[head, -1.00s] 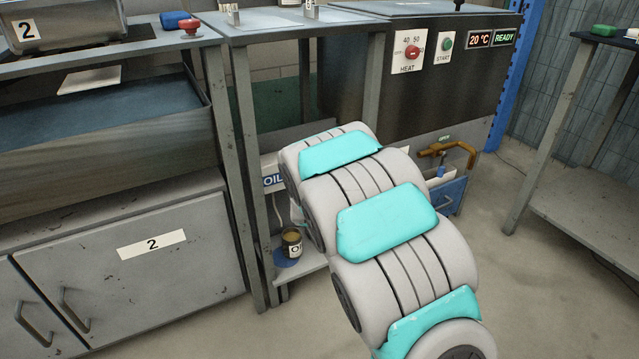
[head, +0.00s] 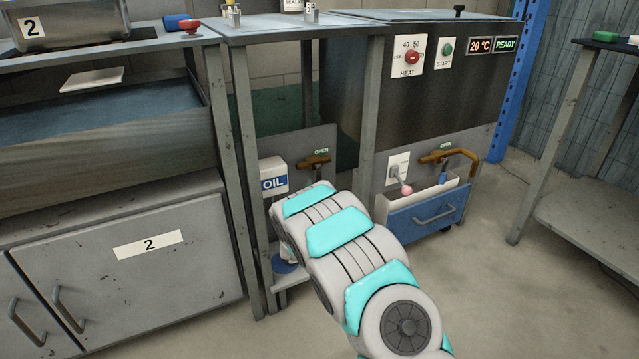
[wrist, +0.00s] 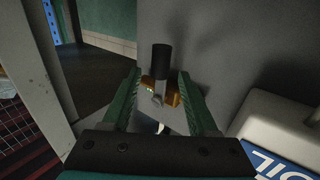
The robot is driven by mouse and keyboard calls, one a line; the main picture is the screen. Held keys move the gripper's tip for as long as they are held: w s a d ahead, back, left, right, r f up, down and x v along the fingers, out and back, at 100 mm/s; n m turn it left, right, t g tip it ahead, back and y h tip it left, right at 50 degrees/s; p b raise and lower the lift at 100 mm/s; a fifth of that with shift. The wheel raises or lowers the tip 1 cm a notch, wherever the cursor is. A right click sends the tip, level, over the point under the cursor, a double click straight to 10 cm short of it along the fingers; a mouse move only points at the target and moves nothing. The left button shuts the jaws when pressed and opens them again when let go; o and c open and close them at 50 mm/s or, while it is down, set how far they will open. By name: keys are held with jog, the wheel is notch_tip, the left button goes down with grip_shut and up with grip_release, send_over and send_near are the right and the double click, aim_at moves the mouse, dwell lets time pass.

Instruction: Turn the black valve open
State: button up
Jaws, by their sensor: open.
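The valve with a black-sleeved handle (wrist: 161,60) and a brassy body (wrist: 174,97) shows in the wrist view, against a grey panel. The black handle shows between and just beyond the fingertips; I cannot tell the gap or any contact. In the head view my arm hides the gripper.
A white OIL container (head: 274,177) stands close by, at the right in the wrist view (wrist: 285,135). A second valve with a brown pipe (head: 455,153), a pink-tipped lever (head: 405,190) and a blue drawer box (head: 428,213) are to the right. A table leg (head: 248,180) stands left.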

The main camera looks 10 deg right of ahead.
jog(key=shift+x, duration=1.55)
grip_shut()
dwell(0.4)
